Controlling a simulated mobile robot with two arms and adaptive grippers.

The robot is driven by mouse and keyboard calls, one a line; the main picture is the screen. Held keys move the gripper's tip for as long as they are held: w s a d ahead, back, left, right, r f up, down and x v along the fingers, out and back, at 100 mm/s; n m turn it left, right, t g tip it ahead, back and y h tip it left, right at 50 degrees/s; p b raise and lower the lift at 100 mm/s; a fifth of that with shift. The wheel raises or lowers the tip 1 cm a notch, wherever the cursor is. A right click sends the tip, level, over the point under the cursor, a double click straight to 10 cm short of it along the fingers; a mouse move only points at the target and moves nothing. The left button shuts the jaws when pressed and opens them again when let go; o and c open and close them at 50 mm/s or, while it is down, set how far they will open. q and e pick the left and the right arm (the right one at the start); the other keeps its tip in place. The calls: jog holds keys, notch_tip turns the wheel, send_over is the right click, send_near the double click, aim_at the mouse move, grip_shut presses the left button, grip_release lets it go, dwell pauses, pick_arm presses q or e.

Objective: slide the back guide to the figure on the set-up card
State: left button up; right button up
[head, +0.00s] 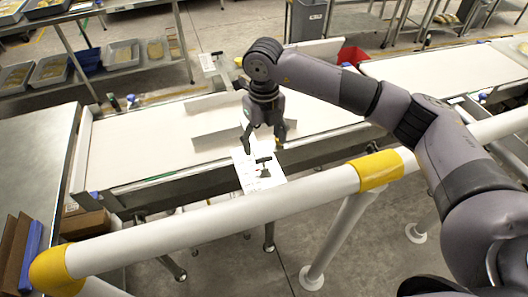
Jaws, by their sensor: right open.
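Two pale upright guide rails stand on the white belt (130,150). The back guide (212,102) is the farther one, and the front guide (217,131) is nearer; the right end of each is partly hidden by my arm and gripper. A white plate with a dark part (210,62) is at the belt's far edge. A similar white plate (252,181) with a black part is at the near edge; its marks are too small to read. My right gripper (264,145) is open and empty, pointing down above the near edge, by this plate. I cannot make out a set-up card. My left gripper is out of view.
A white rail with yellow joints (225,225) crosses in front of the belt. A steel table (35,150) stands at left, with brown boxes (88,224) beside the belt. A red bin (352,56) is behind. The belt's left part is clear.

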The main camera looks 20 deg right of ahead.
notch_tip(320, 180, up, 4)
jog(key=shift+r, duration=0.15)
dwell(0.5)
